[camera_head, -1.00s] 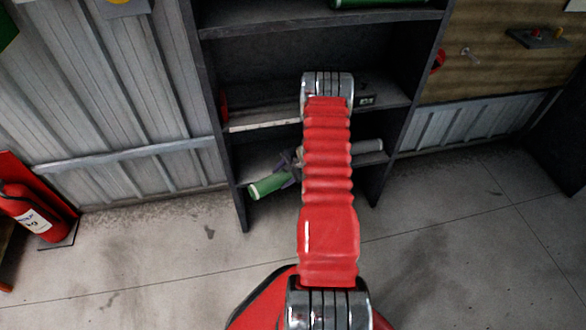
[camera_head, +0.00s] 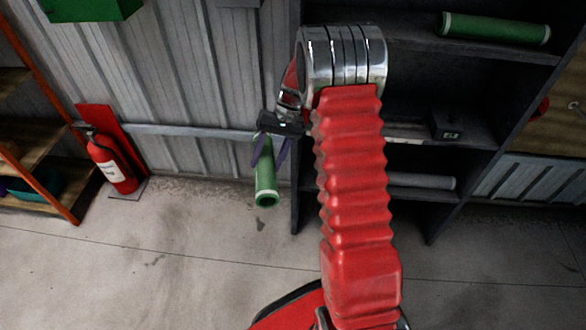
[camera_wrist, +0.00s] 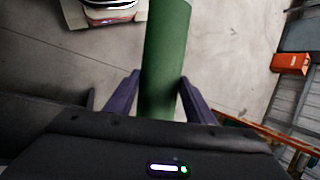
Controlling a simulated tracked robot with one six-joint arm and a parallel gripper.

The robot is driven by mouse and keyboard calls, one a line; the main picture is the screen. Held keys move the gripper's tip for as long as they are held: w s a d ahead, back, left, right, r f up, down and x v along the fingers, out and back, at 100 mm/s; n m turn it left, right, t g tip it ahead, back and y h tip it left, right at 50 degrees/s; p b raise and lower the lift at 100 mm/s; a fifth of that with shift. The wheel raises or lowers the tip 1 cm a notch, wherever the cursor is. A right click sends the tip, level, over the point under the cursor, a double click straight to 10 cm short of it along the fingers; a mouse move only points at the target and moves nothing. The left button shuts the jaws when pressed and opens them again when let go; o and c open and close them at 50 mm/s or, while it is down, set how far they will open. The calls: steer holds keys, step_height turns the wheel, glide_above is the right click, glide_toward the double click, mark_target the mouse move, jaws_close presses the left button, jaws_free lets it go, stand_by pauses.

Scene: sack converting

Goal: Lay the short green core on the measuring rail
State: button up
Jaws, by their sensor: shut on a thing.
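The short green core (camera_head: 265,187) is held by my gripper (camera_head: 269,152) in front of the corrugated wall, left of the shelf unit. It hangs steeply, with its open lower end towards the camera. In the wrist view the green core (camera_wrist: 165,50) lies between the two purple fingers of my gripper (camera_wrist: 159,92), which are shut on it. The measuring rail seems to be the pale strip (camera_head: 405,139) on the middle shelf, beside a dark box with a small display (camera_head: 450,128). My arm hides the rail's left part.
The dark shelf unit (camera_head: 297,205) has an upright near the core. Another green core (camera_head: 495,28) lies on the upper shelf and a grey core (camera_head: 420,181) on the low shelf. A fire extinguisher (camera_head: 112,165) and an orange rack (camera_head: 45,190) stand left. The floor in front is clear.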

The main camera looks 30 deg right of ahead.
steer(key=a+r+n+g, duration=0.1)
steer(key=a+r+n, duration=0.1)
steer(key=a+r, duration=0.4)
steer(key=w+a, duration=0.1)
steer(key=a, duration=0.1)
steer(key=shift+a+r+n+h, duration=0.2)
steer(key=shift+a+n+h, duration=0.1)
steer(key=shift+a+n, duration=0.1)
steer(key=shift+d, duration=0.1)
